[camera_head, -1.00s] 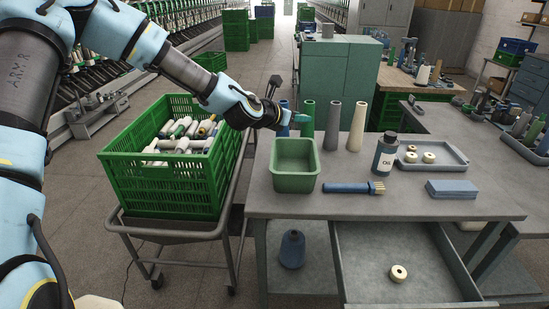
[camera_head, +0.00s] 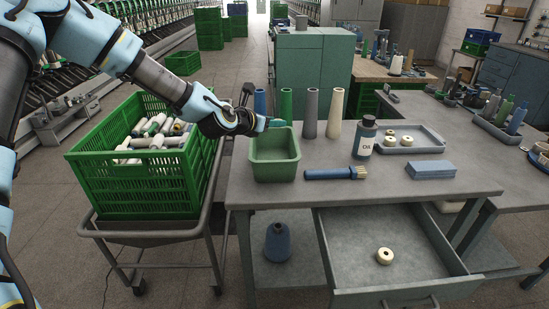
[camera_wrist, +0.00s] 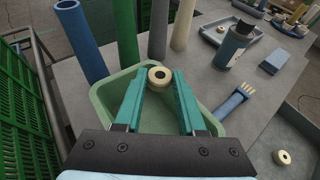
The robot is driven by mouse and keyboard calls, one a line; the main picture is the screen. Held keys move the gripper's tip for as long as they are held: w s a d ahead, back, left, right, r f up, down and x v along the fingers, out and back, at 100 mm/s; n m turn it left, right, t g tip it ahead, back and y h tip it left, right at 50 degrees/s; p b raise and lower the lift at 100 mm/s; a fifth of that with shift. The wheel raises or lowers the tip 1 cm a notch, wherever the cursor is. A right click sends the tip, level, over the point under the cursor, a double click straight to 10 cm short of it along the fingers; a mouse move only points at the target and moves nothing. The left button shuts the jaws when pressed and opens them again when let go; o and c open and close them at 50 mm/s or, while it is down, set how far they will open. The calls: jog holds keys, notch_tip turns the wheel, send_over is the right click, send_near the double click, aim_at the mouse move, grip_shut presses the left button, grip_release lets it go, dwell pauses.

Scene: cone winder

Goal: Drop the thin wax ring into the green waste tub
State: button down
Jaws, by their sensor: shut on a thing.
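A cream wax ring (camera_wrist: 159,76) with a dark hole sits between the teal fingertips of my gripper (camera_wrist: 157,80) in the wrist view. My gripper is shut on it. The green waste tub (camera_wrist: 104,96) lies below the fingers in that view, and the ring appears over its far part. In the head view the green tub (camera_head: 275,172) stands at the bench's left end. My gripper (camera_head: 274,123) is at the tub's far rim, above it. The ring is not visible there. I cannot tell the exact height between ring and tub.
Blue, green, grey and cream cones (camera_head: 311,114) stand behind the tub. A blue-handled brush (camera_head: 330,174), an oil bottle (camera_head: 364,140), a blue block (camera_head: 431,170) and a grey tray (camera_head: 437,145) with rings are to the right. Another ring (camera_head: 384,256) lies in the open drawer (camera_head: 345,265).

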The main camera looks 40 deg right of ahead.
jog(key=shift+c, duration=2.1)
grip_release()
jog(key=shift+a, duration=0.15)
jog(key=b+v, duration=0.3)
jog(key=v, duration=0.7)
jog(key=shift+a+r, duration=0.2)
jog(key=shift+r, duration=0.05)
